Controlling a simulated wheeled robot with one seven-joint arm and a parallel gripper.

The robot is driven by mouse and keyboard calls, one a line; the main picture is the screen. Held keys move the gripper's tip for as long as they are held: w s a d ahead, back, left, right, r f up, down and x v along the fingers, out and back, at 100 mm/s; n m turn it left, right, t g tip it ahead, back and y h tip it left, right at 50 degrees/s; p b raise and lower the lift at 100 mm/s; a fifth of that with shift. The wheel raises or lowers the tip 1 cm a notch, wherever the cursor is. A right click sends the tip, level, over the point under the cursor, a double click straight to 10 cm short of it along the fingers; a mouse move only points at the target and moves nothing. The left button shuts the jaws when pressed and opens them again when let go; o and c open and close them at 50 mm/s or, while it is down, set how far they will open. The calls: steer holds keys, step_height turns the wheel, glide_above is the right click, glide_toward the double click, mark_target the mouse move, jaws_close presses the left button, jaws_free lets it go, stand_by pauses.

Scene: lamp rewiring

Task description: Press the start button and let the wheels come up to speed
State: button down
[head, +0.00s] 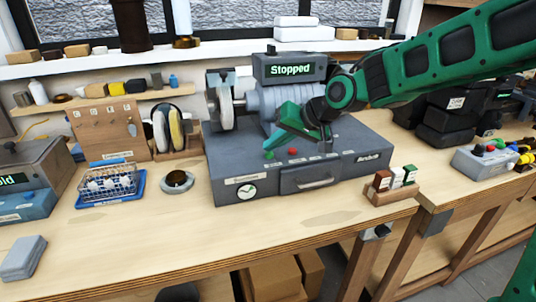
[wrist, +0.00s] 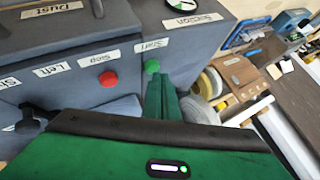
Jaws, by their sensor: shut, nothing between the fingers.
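The grey grinder base (head: 230,180) stands on the bench, and its display (head: 290,70) reads "Stopped". A pale wheel (head: 225,105) shows at its left end; my arm hides the right end. The green start button (head: 268,155) sits on the base top, left of the red stop button (head: 292,151). In the wrist view the green button (wrist: 152,66) is by the "Start" label, and the red button (wrist: 108,79) by "Stop". My gripper (head: 270,146) is shut and empty, its tips right by the green button (wrist: 162,78). I cannot tell whether they touch it.
A blue tray with a wire basket (head: 108,184) and a small round dish (head: 177,181) lie left of the base. Spare wheels (head: 168,130) stand behind them. The front left bench is mostly clear.

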mark_target(273, 158)
steer(key=shift+f, duration=0.4)
stand_by(0.6)
steer(key=shift+r, duration=0.9)
steer(key=shift+r, duration=2.5)
